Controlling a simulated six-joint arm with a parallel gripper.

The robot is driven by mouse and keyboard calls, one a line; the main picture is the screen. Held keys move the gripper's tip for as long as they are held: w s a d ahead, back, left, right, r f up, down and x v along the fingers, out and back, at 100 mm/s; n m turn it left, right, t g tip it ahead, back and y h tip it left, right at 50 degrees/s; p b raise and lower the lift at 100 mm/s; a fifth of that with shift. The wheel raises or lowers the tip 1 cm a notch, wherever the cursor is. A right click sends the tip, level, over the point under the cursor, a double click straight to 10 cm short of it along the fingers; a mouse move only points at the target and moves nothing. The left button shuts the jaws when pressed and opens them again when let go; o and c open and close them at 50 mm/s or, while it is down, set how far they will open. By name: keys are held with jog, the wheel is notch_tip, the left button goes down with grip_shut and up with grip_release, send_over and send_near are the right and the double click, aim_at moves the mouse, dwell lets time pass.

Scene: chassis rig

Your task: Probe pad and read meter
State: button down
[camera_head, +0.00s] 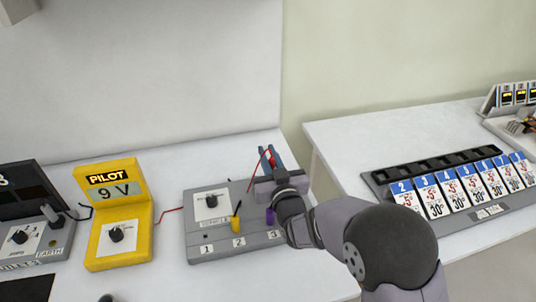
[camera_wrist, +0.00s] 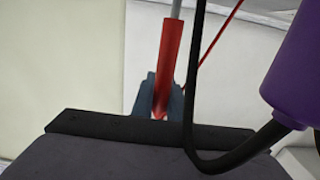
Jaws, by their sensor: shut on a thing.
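My gripper (camera_head: 269,160) is shut on a red probe (camera_wrist: 170,55), raised above the back right of a grey box. In the wrist view, the probe stands between the dark fingers (camera_wrist: 160,96), and a thin grey metal rod extends from it to the top edge. The grey box (camera_head: 260,241) has a dial and positions labelled 1, 2 and 3. A yellow plug (camera_head: 235,224) stands near 2, and a purple plug (camera_head: 270,216) near 3. The purple plug also shows close up in the wrist view (camera_wrist: 298,65). The yellow PILOT meter (camera_head: 121,219) displays 9 V.
A dark unit marked EARTH (camera_head: 32,243) stands at the far left. A rack of numbered cards (camera_head: 490,211) lies on the right table, with more equipment (camera_head: 515,95) behind it. A red wire (camera_head: 170,212) lies between meter and grey box. A wall stands behind.

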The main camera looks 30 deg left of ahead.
notch_tip(320, 180, up, 7)
jog(key=p, duration=0.3)
jog(key=shift+p, duration=0.35)
jog(key=shift+f, duration=0.1)
dwell(2.4)
jog(key=s+a+r+n+g+y+b, duration=0.1)
jog(key=s+a+n+g+y+b, duration=0.3)
jog(key=s, duration=0.8)
jog(key=s+a+r+n+g+h+p, duration=0.1)
jog(key=s+a+g, duration=0.1)
jog(key=s+a, duration=0.65)
jog(key=s+a+r+n+g+y+b, duration=0.1)
jog(key=s+a+n+g+y+b, duration=0.15)
jog(key=s, duration=1.15)
jog(key=s+n+g+b, duration=0.2)
jog(key=s+g, duration=0.3)
jog(key=s, duration=1)
notch_tip(320, 180, down, 12)
jog(key=p, duration=0.1)
jog(key=shift+w+d+t, duration=0.25)
jog(key=shift+w+t, duration=0.1)
jog(key=shift+w, duration=0.05)
jog(key=shift+f+m, duration=0.15)
jog(key=shift+m, duration=0.1)
